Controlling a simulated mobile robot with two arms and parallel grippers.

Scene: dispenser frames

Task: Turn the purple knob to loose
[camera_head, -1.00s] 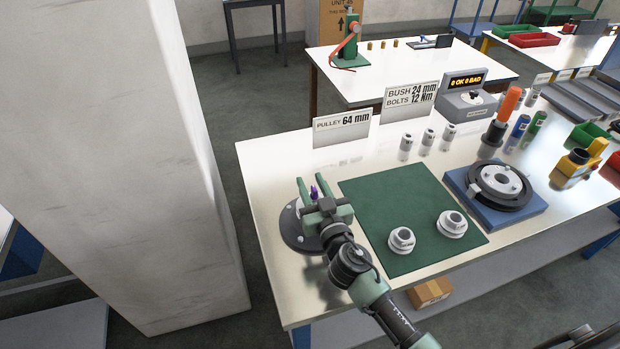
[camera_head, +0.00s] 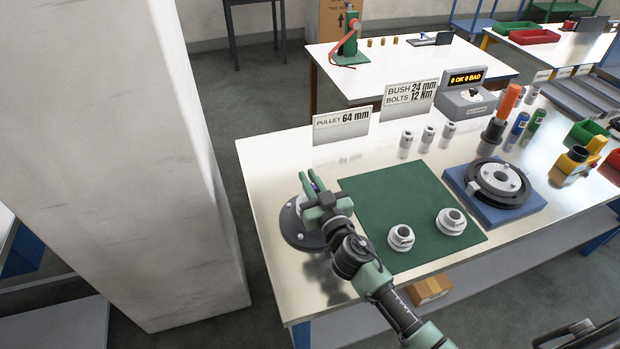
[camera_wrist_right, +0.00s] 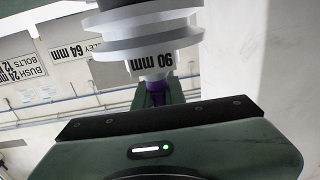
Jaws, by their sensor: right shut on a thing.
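The purple knob (camera_head: 315,184) shows as a small patch between the fingers of my right gripper (camera_head: 311,180) in the head view. In the right wrist view the purple knob (camera_wrist_right: 157,93) shows just below a white stepped pulley (camera_wrist_right: 150,38) marked 90 mm. My right gripper is shut on the knob, and its fingers hide most of it. It is at the round dark base (camera_head: 290,224) on the left part of the table. The angle the knob is turned to cannot be told. My left gripper is not in view.
A green mat (camera_head: 385,200) right of my right gripper carries two white flanged parts (camera_head: 401,238). A blue fixture with a black ring (camera_head: 530,212) stands farther right. A "PULLEY 64 mm" sign (camera_head: 341,125) stands behind. The table's left strip is clear; a pale pillar (camera_head: 110,150) stands beyond it.

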